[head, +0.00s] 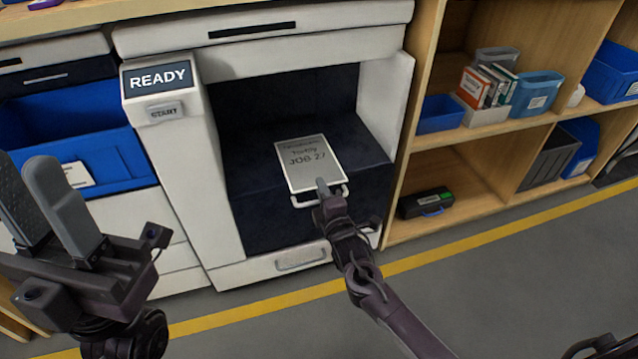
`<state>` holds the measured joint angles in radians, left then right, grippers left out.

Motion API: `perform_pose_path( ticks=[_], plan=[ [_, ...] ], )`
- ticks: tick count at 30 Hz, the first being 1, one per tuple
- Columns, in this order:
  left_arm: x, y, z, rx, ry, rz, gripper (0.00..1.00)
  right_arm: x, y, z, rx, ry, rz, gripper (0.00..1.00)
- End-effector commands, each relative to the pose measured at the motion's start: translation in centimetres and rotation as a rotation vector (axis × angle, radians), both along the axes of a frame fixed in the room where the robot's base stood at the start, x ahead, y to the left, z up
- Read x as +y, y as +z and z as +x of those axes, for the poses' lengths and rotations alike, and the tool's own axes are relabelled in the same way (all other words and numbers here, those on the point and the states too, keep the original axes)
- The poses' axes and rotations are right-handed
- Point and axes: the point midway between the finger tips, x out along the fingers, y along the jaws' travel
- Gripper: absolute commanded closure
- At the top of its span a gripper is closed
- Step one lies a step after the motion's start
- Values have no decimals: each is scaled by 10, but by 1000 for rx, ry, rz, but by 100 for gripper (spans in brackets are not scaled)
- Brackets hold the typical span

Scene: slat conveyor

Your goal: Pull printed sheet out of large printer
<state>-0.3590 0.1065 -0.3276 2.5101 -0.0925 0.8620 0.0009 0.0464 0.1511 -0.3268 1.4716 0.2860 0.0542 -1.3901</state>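The large printer (178,180) is white with a dark open bay, and its panel reads READY above a START button (165,112). The printed sheet (305,172) lies in the bay, face up, reading "JOB 27", its near edge toward me. My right gripper (322,185) is at the sheet's near edge, with one finger showing over it. Its other finger is hidden, so I cannot tell whether it is closed on the paper. My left gripper (28,165) is at the far left, fingers apart and empty, away from the sheet.
A wooden shelf unit (400,165) stands close on the printer's right, with blue bins (440,113), books (488,85) and a black case (425,203). A blue bin (110,150) is left of the printer. A yellow line (440,257) crosses the open grey floor.

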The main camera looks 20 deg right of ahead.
Motion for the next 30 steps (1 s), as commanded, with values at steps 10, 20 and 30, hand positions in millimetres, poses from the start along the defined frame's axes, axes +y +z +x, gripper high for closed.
perform_pose_path(
  ticks=[10, 20, 30],
  plan=[
    [0, 0, 0, 0, 0, 0, 71, 0, 0, 0, 0, 0, 0, 100],
    [-2, 1, 4, 19, 1, 9, 71, 0, 0, -1, 0, 0, 0, 100],
    [-12, -13, 31, 168, 5, 67, 71, 0, 0, -7, 0, 0, 0, 100]
  ],
)
